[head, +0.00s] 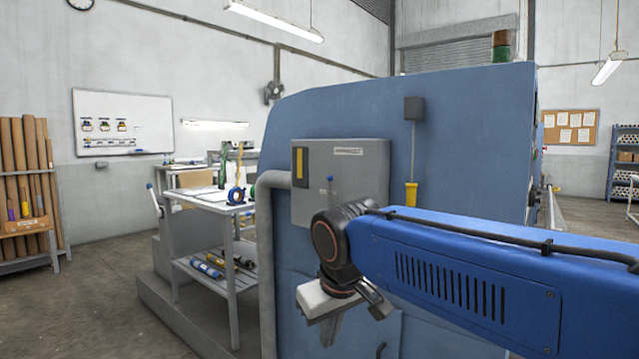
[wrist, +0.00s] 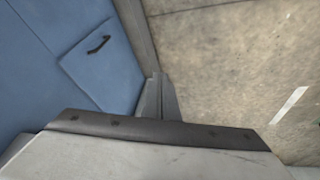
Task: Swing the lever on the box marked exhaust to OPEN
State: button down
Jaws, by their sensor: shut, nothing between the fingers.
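A grey box (head: 362,178) is fixed to the end of the blue machine. It has a small label plate at its top right, too small to read, and a yellow and black plate (head: 299,160) at its left. A small blue-tipped part (head: 330,179) shows on its front and may be the lever; its lower portion and any OPEN mark cannot be made out. My gripper (head: 328,335) is below the box, apart from it, pointing down. It is shut and empty. In the wrist view its fingers (wrist: 156,95) show together. My wrist hides the box's lower right.
The blue machine (head: 400,110) fills the middle, with a yellow-handled pendant (head: 411,192) right of the box. A grey pipe (head: 272,182) meets the box's left side. A bench (head: 205,200) stands at left. The wrist view shows a blue panel with a dark handle (wrist: 98,44) and floor (wrist: 225,75).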

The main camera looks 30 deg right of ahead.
jog(key=w+d+r+m+h, duration=0.2)
jog(key=w+d+r, duration=0.1)
jog(key=w+r, duration=1.1)
jog(key=w+d+r+m+g+h, duration=0.1)
jog(key=w+d+r+m+h, duration=0.1)
jog(key=w+r, duration=1.2)
notch_tip(320, 180, up, 4)
jog(key=shift+w+d+r+h, duration=0.15)
jog(key=shift+w+d+h, duration=0.2)
jog(key=shift+d+h, duration=0.5)
jog(key=w+d+f, duration=0.1)
jog(key=d+f, duration=0.7)
jog(key=d, duration=0.1)
jog(key=shift+w+d, duration=0.2)
jog(key=shift+w, duration=0.1)
jog(key=shift+s, duration=0.1)
